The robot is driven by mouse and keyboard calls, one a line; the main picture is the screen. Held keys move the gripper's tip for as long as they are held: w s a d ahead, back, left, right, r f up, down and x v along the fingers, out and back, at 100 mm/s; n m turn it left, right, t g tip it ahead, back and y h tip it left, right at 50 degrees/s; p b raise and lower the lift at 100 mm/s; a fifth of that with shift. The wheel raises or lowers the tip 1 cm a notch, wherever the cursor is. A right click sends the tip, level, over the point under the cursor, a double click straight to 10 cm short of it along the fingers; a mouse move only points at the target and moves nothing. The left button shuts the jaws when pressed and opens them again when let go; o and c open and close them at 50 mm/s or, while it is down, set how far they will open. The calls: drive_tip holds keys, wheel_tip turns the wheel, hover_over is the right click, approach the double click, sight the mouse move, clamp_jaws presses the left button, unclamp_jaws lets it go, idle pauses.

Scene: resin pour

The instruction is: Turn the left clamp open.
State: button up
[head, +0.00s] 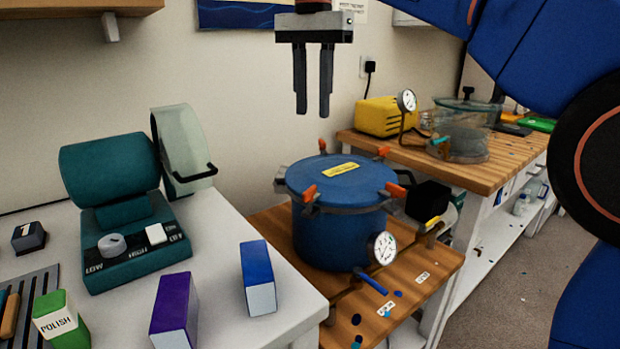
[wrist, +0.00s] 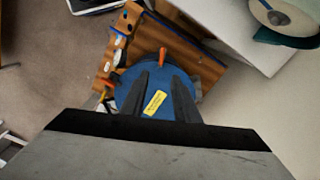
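The blue pressure pot (head: 330,232) stands on the wooden bench, its lid (head: 335,178) on and carrying a yellow label. Clamps with orange handles sit around the lid rim: front left (head: 309,195), right (head: 395,190), back (head: 322,146) and back right (head: 383,152). Which one counts as the left clamp I cannot tell for sure. My gripper (head: 313,114) hangs above the pot's back left, fingers down, apart and empty, touching nothing. In the wrist view the lid (wrist: 130,90) shows between and around the fingers, with an orange handle (wrist: 163,57) beyond the fingertips. My fingers partly hide the rim.
A pressure gauge (head: 382,247) and a blue-handled valve (head: 372,283) stick out from the pot's front. A teal machine (head: 110,175) and boxes stand on the white table at left. A yellow case (head: 385,117) and glass vessel (head: 462,130) stand behind right.

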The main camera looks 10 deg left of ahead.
approach(310, 189)
wheel_tip(310, 189, down, 8)
drive_tip(key=shift+w+f, duration=0.1)
drive_tip(key=shift+f, duration=0.05)
idle(0.6)
clamp_jaws()
